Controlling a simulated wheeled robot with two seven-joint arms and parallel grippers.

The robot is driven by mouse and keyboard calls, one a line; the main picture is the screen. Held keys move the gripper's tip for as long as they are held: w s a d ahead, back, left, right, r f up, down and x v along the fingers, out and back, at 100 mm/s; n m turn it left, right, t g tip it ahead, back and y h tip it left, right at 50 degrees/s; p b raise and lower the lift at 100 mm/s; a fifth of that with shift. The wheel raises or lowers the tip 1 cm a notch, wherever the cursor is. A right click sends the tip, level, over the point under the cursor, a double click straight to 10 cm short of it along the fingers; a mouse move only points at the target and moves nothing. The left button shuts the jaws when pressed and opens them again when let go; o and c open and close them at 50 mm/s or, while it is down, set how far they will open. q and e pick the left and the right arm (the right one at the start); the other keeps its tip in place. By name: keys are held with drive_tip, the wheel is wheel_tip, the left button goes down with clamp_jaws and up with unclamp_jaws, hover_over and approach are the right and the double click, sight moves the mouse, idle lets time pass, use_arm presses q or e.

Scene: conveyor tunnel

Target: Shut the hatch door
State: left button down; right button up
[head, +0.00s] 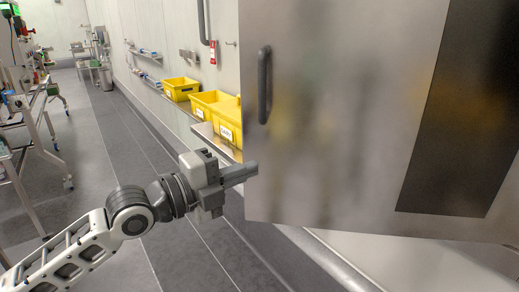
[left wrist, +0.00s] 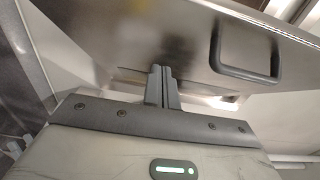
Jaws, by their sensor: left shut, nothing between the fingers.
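The hatch door (head: 330,150) is a large brushed-metal panel filling the right half of the head view, with a dark rectangular area (head: 460,130) at its right. Its dark grey bar handle (head: 265,85) is upright near its left edge. My left gripper (head: 254,168) is shut and empty, with its tips at the door's lower left edge, below the handle. In the left wrist view, the shut fingers (left wrist: 160,70) point at the door face (left wrist: 170,40), and the handle (left wrist: 245,75) is to their right. I cannot tell whether the tips touch the door. My right gripper is not in view.
Carts with equipment (head: 30,110) stand at the far left. The grey aisle floor (head: 110,150) between them is clear.

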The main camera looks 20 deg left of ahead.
use_arm(q)
drive_tip(key=w, duration=0.2)
drive_tip(key=w+d+p, duration=0.1)
drive_tip(key=w, duration=0.2)
drive_tip(key=shift+d, duration=0.2)
drive_tip(key=shift+w, duration=0.55)
